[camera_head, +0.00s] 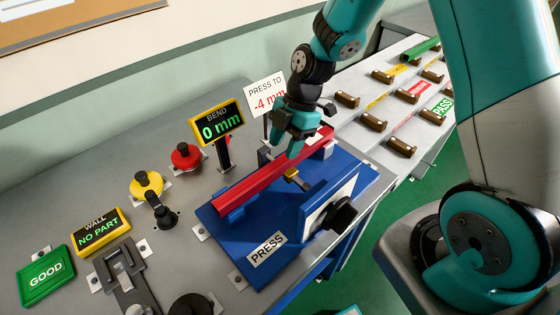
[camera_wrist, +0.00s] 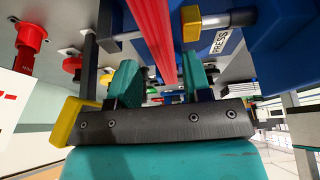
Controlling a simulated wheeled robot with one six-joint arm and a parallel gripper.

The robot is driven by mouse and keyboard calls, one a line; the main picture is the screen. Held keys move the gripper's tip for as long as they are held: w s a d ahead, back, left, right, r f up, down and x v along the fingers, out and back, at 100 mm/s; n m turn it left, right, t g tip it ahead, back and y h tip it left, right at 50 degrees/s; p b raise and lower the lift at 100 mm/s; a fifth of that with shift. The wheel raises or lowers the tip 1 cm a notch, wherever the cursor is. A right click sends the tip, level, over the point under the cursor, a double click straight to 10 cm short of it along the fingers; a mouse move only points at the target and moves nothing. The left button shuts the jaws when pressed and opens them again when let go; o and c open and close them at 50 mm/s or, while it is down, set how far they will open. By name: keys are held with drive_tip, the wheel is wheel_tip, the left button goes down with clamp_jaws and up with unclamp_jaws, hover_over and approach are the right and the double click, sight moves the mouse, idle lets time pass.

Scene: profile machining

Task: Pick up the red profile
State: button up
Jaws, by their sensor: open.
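The red profile (camera_head: 255,184) is a long bar lying across the supports of the blue press (camera_head: 216,222). My gripper (camera_head: 293,148) is over the profile's far half. In the wrist view, the teal fingers of my gripper (camera_wrist: 160,78) are apart, and the red profile (camera_wrist: 152,30) runs through the gap between them. Neither finger clearly presses on it. The head view hides part of the profile behind my gripper.
A yellow-tipped press ram (camera_head: 290,174) sits close beside the profile, with a black knob (camera_head: 341,214) at the front. The bend display (camera_head: 217,122) reads 0 mm and stands behind. Red (camera_head: 185,155) and yellow (camera_head: 146,183) buttons are left. A rack (camera_head: 354,128) with brown holders is right.

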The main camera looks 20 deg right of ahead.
sight(280, 162)
drive_tip(key=shift+d+p+x, duration=0.15)
drive_tip(key=shift+p+x, duration=0.55)
drive_tip(key=shift+x, duration=0.7)
drive_tip(key=shift+d+p+x, duration=0.1)
drive_tip(key=shift+p+x, duration=0.55)
drive_tip(key=shift+x, duration=0.75)
drive_tip(key=shift+w+f, duration=0.1)
clamp_jaws()
